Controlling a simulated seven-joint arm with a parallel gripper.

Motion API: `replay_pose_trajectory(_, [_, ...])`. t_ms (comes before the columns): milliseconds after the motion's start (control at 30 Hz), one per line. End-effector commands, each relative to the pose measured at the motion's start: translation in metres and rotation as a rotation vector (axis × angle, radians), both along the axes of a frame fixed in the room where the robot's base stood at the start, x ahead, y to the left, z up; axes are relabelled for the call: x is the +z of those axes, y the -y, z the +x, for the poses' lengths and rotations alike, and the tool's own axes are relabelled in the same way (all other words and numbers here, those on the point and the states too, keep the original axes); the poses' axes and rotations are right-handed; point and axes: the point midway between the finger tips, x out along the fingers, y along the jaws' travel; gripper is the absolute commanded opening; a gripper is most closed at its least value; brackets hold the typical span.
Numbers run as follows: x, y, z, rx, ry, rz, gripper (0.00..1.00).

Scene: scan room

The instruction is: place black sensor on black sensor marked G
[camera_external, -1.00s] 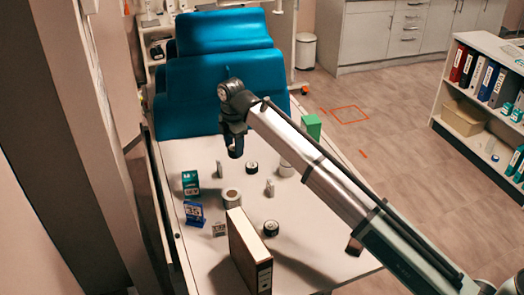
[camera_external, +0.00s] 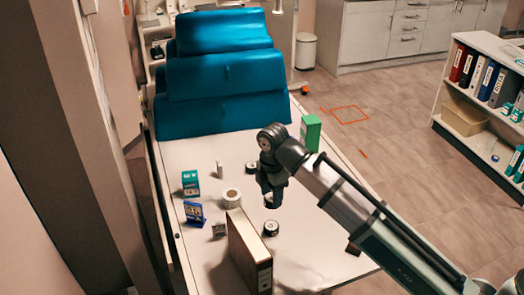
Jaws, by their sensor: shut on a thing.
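My gripper (camera_external: 272,194) points down over the right half of the white table, shut on a dark thing that looks like a black sensor (camera_external: 271,204); the fingers largely hide it. A short round black sensor with a pale top (camera_external: 270,229) stands on the table just in front of the gripper, apart from it. Another round black sensor (camera_external: 251,167) stands behind and to the left of the gripper. The letters on both are too small to read, so I cannot tell which is marked G.
A tall brown binder (camera_external: 248,250) stands near the front sensor. A white roll (camera_external: 232,198), a green box (camera_external: 190,183), a blue item (camera_external: 194,213) and a small card-like item (camera_external: 219,230) stand left. A taller green box (camera_external: 310,132) stands at the back right.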

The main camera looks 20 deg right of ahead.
Motion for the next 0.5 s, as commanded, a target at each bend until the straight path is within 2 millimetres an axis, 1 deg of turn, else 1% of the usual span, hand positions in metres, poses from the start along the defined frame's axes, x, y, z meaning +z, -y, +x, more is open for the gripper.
replay_pose_trajectory(167, [-0.022, 0.001, -0.001, -0.002, -0.002, -0.001, 0.19])
replay_pose_trajectory(300, [-0.043, 0.001, -0.001, -0.002, -0.003, -0.002, 0.19])
replay_pose_trajectory(400, [-0.055, 0.0, 0.0, -0.001, -0.001, 0.0, 0.19])
replay_pose_trajectory(500, [-0.06, 0.0, 0.0, -0.001, -0.001, 0.0, 0.19])
